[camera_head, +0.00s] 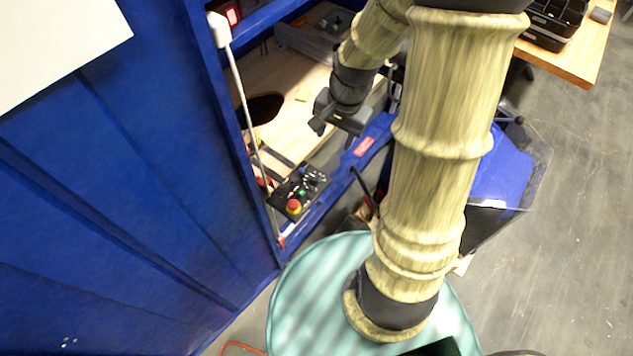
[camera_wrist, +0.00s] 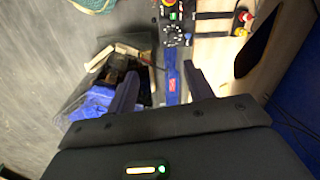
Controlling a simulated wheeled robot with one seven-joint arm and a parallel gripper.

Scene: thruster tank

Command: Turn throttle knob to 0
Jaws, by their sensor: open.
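A black control box (camera_head: 300,187) sits on the blue frame's edge, with a red mushroom button on a yellow ring (camera_head: 293,206) and a small green button (camera_head: 301,193). It also shows at the top of the wrist view (camera_wrist: 179,24), with light markings around small dark controls. I cannot tell for sure which is the throttle knob, nor its setting. My gripper (camera_head: 318,124) is above and behind the box in the head view, apart from it. In the wrist view my gripper (camera_wrist: 160,76) is open and empty, its fingers spread below the box.
A blue wall panel (camera_head: 150,180) and a thin pale rod (camera_head: 245,100) stand left of the box. The wooden surface (camera_head: 290,85) has a dark hole. A blue object (camera_head: 497,170) and a wooden table (camera_head: 570,62) are at right. Grey floor is open there.

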